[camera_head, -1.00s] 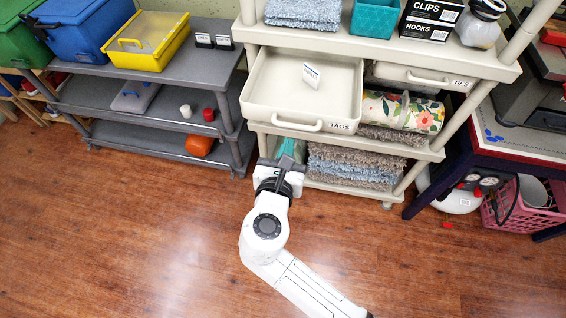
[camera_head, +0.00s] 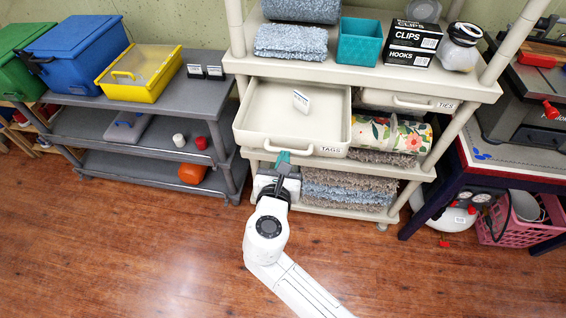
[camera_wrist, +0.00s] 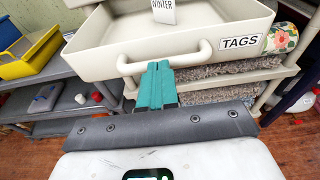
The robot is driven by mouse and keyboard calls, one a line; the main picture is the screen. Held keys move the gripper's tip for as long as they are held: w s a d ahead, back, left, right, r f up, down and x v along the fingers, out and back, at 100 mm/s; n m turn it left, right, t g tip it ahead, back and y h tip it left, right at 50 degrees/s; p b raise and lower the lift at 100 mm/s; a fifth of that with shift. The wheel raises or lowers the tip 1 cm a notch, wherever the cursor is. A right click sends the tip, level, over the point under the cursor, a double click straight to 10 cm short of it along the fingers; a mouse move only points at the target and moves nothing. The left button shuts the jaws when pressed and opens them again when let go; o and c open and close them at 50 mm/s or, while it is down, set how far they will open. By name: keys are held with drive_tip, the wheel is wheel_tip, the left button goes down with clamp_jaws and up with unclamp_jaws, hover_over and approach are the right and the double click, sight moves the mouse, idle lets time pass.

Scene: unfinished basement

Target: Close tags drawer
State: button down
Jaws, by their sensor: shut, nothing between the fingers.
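The tags drawer (camera_head: 252,132) is a cream tray pulled well out of the cream shelf unit, with a TAGS label on its front right. Its handle (camera_head: 288,151) is a bar on the front, and it also shows in the wrist view (camera_wrist: 166,58). A small white card (camera_head: 301,101) stands in the drawer; in the wrist view it reads WINTER. My gripper (camera_head: 283,158), with teal fingers, is shut and empty. In the wrist view its fingertips (camera_wrist: 157,68) lie just below the handle, near the drawer front; I cannot tell whether they touch.
The TIES drawer (camera_head: 408,102) beside it is pushed in. Below are a floral roll (camera_head: 385,136) and folded rugs (camera_head: 345,190). A grey shelf unit (camera_head: 175,110) stands left, a dark table (camera_head: 460,165) right. The wood floor in front is clear.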

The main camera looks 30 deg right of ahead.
sight(297, 96)
drive_tip(key=r+b+x, duration=0.1)
drive_tip(key=x, duration=0.6)
drive_tip(key=r+b+x, duration=0.1)
drive_tip(key=x, duration=0.6)
drive_tip(key=r+b+x, duration=0.1)
drive_tip(key=r+x, duration=0.1)
drive_tip(key=x, duration=0.6)
drive_tip(key=shift+w+d+r, duration=0.1)
drive_tip(key=shift+w+d, duration=0.55)
drive_tip(key=shift+w, duration=0.15)
drive_tip(key=shift+w+r+b, duration=0.1)
drive_tip(key=shift+r+b, duration=0.15)
drive_tip(key=shift+b, duration=0.05)
drive_tip(key=shift+r, duration=0.1)
